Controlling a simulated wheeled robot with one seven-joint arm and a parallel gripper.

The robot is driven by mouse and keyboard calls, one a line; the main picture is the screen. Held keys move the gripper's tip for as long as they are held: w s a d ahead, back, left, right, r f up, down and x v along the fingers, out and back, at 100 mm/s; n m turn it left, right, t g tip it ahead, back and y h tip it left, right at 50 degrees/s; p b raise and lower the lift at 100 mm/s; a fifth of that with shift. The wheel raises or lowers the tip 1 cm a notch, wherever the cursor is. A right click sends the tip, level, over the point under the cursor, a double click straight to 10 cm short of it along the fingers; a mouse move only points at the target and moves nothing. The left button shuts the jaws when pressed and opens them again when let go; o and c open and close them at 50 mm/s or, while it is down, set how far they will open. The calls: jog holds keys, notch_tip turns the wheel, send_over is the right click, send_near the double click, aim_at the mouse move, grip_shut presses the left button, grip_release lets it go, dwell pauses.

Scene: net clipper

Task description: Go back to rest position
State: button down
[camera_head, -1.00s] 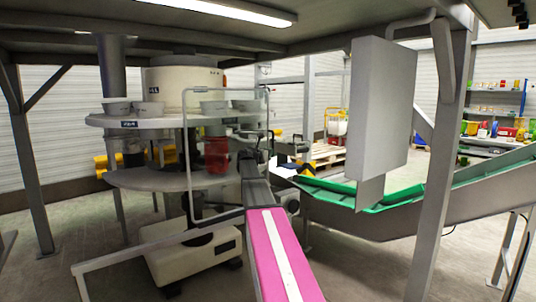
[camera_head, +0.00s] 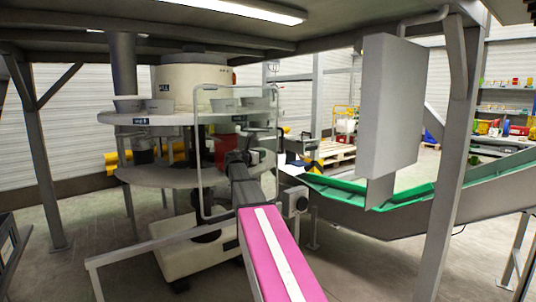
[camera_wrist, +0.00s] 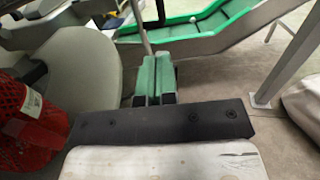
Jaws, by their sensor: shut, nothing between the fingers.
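My gripper (camera_wrist: 155,76) shows in the wrist view as two green fingers side by side, shut with nothing between them. A red net-like item (camera_wrist: 22,122) stands at the left of the wrist view, apart from the fingers. In the head view, a red item (camera_head: 227,152) sits between the two round discs of the machine, partly hidden behind my arm. My arm reaches forward toward the machine's right side. The fingertips cannot be made out in the head view.
The round machine's upper disc (camera_head: 180,118) carries several grey bins. A thin metal frame (camera_head: 200,170) stands near my arm. A green-lined conveyor (camera_head: 350,190), a hanging grey box (camera_head: 392,105) and a post (camera_head: 452,170) stand to the right. Open floor shows between them.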

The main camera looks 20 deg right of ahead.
jog(key=s+a+f+m+g+y, duration=0.1)
jog(key=s+a+f+m+y, duration=0.3)
jog(key=f, duration=0.6)
jog(key=s+a+f+m+g+y, duration=0.1)
jog(key=s+a+f+m+y, duration=0.2)
jog(key=s+f, duration=0.5)
jog(key=s+a+f+m+g+y, duration=0.1)
jog(key=s+a+f+m+g, duration=0.2)
jog(key=f, duration=0.9)
jog(key=s+a+f+m+g+y, duration=0.1)
jog(key=s+a+f+m+y, duration=0.3)
jog(key=s, duration=0.5)
jog(key=s+a+f+m+g+y, duration=0.1)
jog(key=s+a+f+m+y, duration=0.3)
jog(key=s+a+f+m, duration=0.5)
notch_tip(320, 180, down, 2)
jog(key=shift+s+a+f+g, duration=0.2)
jog(key=shift+s+a+g, duration=0.1)
jog(key=shift+s+a, duration=0.6)
jog(key=shift+w+a, duration=0.1)
jog(key=shift+a, duration=0.1)
